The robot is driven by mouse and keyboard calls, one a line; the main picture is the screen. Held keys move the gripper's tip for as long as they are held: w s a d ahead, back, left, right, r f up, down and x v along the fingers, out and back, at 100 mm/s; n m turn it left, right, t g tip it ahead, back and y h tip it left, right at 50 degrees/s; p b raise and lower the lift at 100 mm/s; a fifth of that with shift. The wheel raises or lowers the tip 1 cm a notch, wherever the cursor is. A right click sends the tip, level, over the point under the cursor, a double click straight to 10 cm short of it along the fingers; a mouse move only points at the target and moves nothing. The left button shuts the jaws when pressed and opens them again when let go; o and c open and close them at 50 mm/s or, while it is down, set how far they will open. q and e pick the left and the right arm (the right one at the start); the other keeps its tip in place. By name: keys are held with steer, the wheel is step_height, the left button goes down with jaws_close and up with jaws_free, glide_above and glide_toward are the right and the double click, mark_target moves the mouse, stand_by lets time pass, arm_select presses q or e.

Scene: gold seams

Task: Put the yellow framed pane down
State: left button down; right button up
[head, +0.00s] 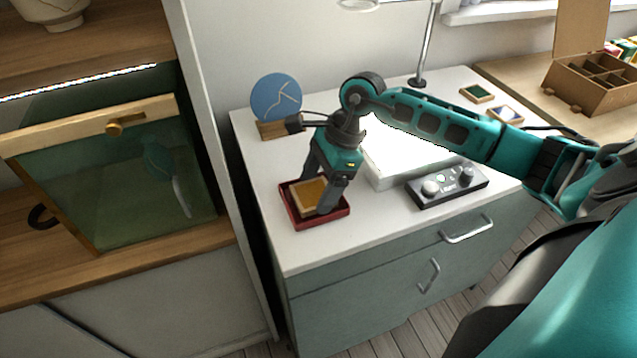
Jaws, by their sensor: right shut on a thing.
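The yellow framed pane (308,190) is a small square with an amber-yellow face and a pale wooden frame. It is in or just over the small red tray (322,222) at the front left of the white-topped cabinet; I cannot tell whether it touches the tray floor. My right gripper (321,195) points down over the tray and is shut on the pane, with its fingers partly hiding it. My left gripper is not in view.
A blue disc with pale seams (276,97) stands behind. Two small framed panes lie at the back right. A glass-fronted wooden door (120,180) is at left.

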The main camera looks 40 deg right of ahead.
steer(key=o, duration=1.1)
steer(key=shift+r+p, duration=0.35)
steer(key=shift+p, duration=0.15)
steer(key=v, duration=1.2)
steer(key=shift+w+r, duration=0.1)
steer(key=shift+r, duration=0.1)
